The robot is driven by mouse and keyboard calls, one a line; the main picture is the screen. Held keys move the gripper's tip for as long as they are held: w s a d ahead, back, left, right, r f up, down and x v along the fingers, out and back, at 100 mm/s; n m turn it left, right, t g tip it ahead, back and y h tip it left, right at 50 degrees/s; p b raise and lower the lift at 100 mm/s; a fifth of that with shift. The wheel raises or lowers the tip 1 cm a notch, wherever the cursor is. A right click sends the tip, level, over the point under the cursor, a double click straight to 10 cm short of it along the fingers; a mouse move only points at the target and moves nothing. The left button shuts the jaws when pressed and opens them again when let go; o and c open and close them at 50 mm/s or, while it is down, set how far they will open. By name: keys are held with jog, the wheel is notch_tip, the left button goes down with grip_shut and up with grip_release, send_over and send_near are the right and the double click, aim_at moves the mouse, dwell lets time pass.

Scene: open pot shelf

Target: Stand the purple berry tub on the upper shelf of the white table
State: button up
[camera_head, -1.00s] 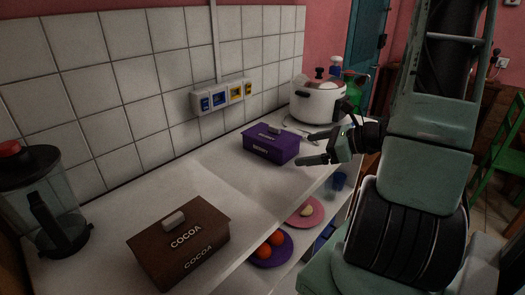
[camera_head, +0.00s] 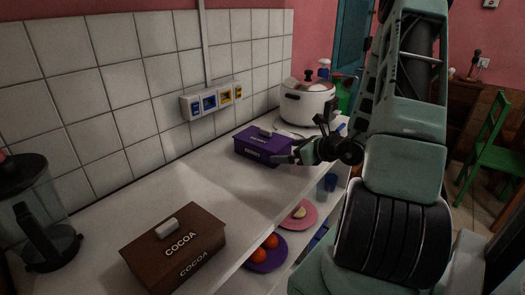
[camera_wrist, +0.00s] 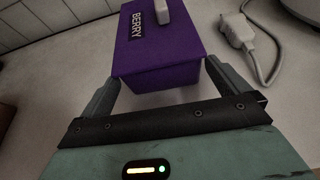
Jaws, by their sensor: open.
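The purple berry tub (camera_head: 262,145), a lidded box with a pale handle and a BERRY label, stands upright on the top surface of the white table (camera_head: 215,190). My gripper (camera_head: 292,150) is at the tub's right end in the head view. In the wrist view the tub (camera_wrist: 160,50) lies straight ahead. My open fingers (camera_wrist: 158,85) are on either side of its near end; I cannot tell whether they touch it. The tub's far end is cut off in the wrist view.
A brown cocoa tub (camera_head: 174,248) and a blender (camera_head: 38,215) stand to the left. A white cooker (camera_head: 308,103) stands behind. A plug with a cord (camera_wrist: 238,32) lies right of the tub. The shelf below holds a purple plate (camera_head: 262,262) with oranges and a pink plate (camera_head: 300,222).

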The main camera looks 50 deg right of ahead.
jog(key=x, duration=0.6)
jog(key=c, duration=1)
jog(key=shift+o, duration=0.2)
jog(key=shift+r+p, duration=0.4)
jog(key=shift+r, duration=4.65)
